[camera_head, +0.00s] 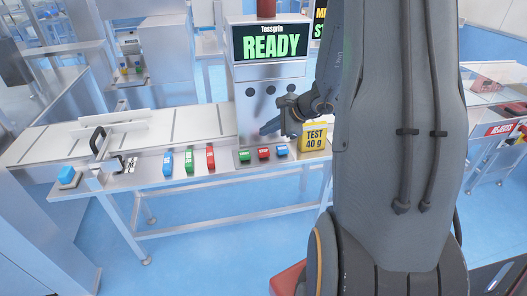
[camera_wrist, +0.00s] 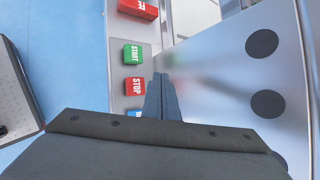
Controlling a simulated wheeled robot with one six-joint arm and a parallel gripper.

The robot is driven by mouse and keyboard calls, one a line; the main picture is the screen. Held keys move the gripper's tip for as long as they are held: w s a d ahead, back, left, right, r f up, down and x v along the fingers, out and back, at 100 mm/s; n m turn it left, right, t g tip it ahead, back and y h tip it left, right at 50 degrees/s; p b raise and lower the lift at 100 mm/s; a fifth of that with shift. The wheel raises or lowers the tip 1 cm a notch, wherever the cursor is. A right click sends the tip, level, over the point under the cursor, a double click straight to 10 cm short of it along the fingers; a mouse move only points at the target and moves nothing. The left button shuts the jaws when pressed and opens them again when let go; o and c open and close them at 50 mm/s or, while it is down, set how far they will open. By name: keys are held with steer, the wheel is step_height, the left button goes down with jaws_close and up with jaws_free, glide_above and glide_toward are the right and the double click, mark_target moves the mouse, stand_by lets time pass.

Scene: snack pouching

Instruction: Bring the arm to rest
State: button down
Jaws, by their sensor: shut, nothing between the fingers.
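My gripper (camera_head: 268,128) is shut and empty. It hangs in front of the machine's metal face, above the green START button (camera_head: 244,156) and the red STOP button (camera_head: 264,153), and points left in the head view. In the wrist view its closed fingers (camera_wrist: 160,82) reach up beside the START (camera_wrist: 133,54) and STOP (camera_wrist: 134,84) buttons. I cannot tell exactly how far the fingertips are from the machine. My arm fills the middle right of the head view and hides what is behind it.
A yellow "TEST 40 g" block (camera_head: 314,138) stands just right of my gripper. The screen (camera_head: 270,42) reads READY. Blue, green and red blocks (camera_head: 189,162) line the front ledge. A conveyor (camera_head: 60,142) runs left. A REJECTS bin (camera_head: 500,130) is at right. Blue floor lies in front.

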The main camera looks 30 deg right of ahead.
steer(key=s+a+r+n+g, duration=0.2)
steer(key=s+a+n+g, duration=0.5)
steer(key=s+a+n, duration=0.8)
steer(key=s+a+r+n+h, duration=0.1)
steer(key=s+a+n+h, duration=0.2)
steer(key=s+n, duration=0.3)
steer(key=shift+s+r+n+g+h, duration=0.3)
steer(key=shift+n+h, duration=0.2)
steer(key=shift+d, duration=0.1)
